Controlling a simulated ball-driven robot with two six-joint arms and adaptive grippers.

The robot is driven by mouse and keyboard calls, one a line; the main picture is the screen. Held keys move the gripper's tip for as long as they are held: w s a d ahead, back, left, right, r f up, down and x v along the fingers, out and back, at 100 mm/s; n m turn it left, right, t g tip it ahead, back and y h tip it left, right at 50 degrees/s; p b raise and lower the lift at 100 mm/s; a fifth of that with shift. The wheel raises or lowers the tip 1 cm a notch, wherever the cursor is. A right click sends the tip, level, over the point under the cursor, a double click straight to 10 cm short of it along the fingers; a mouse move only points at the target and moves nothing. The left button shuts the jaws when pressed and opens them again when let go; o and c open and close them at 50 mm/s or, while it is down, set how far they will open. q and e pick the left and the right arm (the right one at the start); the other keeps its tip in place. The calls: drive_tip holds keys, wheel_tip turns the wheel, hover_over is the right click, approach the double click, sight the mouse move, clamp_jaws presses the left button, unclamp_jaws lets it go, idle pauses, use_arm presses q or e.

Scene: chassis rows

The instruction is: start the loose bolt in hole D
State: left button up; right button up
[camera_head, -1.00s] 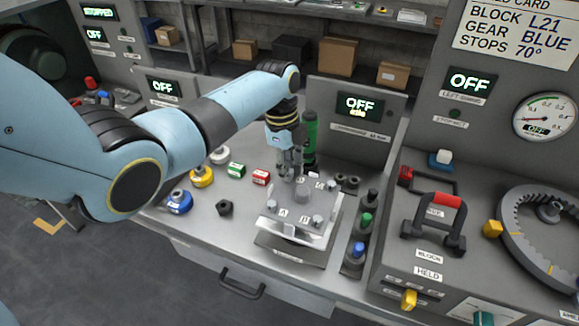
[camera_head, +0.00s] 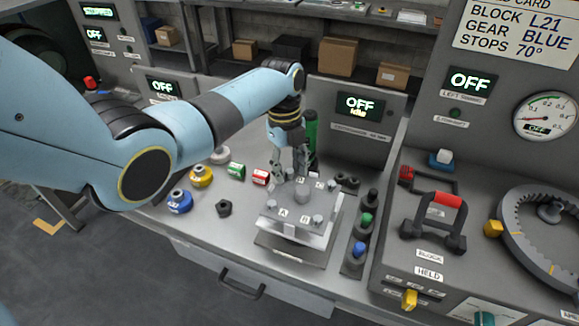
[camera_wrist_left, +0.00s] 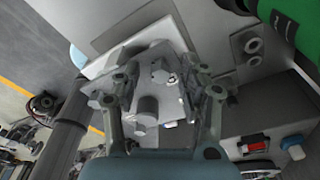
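The metal plate (camera_head: 291,208) with lettered holes sits on a raised fixture on the bench; labels A and B read at its front, and the back labels are small. Bolt heads show at its corners, one at front left (camera_head: 271,204), one at front right (camera_head: 317,219), one at back right (camera_head: 331,185). A thick post (camera_head: 302,191) stands mid-plate. My left gripper (camera_head: 289,176) is over the plate's back-left corner, fingers spread. In the left wrist view the open fingers (camera_wrist_left: 160,82) straddle a bolt head (camera_wrist_left: 160,75), with a gap each side. Whether that bolt sits in hole D is unclear. My right gripper is out of view.
A green cylinder (camera_head: 311,135) stands close behind my left gripper. Dark, green and blue-topped pegs (camera_head: 359,250) stand right of the plate. Red (camera_head: 261,177) and green (camera_head: 236,171) blocks, yellow and blue knobs and a dark nut (camera_head: 224,208) lie left. The bench front left is clear.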

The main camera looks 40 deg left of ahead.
use_arm(q)
drive_tip(key=shift+w+r, duration=0.1)
drive_tip(key=shift+r, duration=0.15)
wheel_tip(320, 180, up, 11)
drive_tip(key=a, duration=0.1)
drive_tip(key=shift+w+a+r, duration=0.15)
drive_tip(key=shift+r, duration=0.05)
idle(0.5)
